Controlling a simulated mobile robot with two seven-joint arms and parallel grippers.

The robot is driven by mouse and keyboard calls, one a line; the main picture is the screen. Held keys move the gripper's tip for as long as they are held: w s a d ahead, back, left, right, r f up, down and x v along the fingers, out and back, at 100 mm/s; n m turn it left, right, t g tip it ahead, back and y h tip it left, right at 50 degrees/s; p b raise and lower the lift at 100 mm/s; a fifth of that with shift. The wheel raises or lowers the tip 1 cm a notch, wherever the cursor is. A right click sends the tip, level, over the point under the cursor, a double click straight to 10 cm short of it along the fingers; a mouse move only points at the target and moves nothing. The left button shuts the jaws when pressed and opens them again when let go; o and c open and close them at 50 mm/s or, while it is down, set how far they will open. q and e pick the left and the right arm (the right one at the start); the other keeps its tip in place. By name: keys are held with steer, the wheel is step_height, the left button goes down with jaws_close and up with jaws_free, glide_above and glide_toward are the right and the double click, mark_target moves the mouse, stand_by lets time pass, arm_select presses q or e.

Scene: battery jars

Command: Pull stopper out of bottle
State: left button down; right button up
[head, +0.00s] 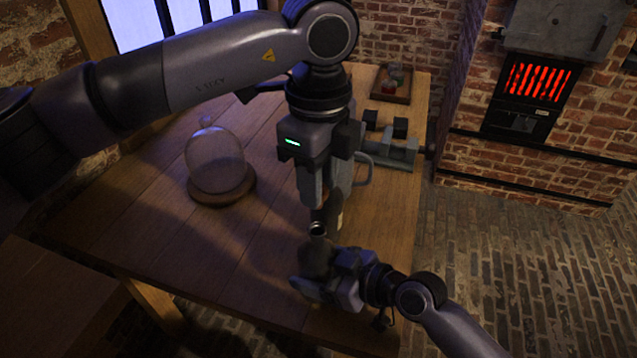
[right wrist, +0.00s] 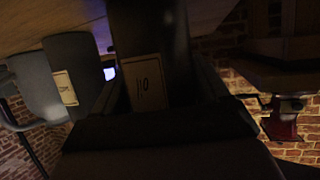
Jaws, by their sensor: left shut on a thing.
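The dark bottle (right wrist: 150,65) with a pale paper label stands between the fingers of my right gripper in the right wrist view, and they look closed on its sides. In the head view the bottle (head: 316,258) shows as a dark body beside my right gripper (head: 322,272), near the table's front edge. My left gripper (head: 318,212) points down just above it, shut on a small piece at the bottle's top (head: 318,229). This piece looks like the stopper, but the fingers partly hide it. I cannot tell whether it is still seated in the neck.
A glass dome on a wooden base (head: 222,187) stands left on the table (head: 130,215). Behind my left gripper are a grey handled jug (head: 362,172) and a grey metal fixture (head: 398,152). A small tray (head: 378,92) lies at the back. A labelled grey vessel (right wrist: 68,75) stands near the bottle.

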steer(key=o, duration=0.4)
steer(key=shift+o, duration=0.2)
steer(key=v, duration=1.2)
steer(key=shift+b, duration=0.3)
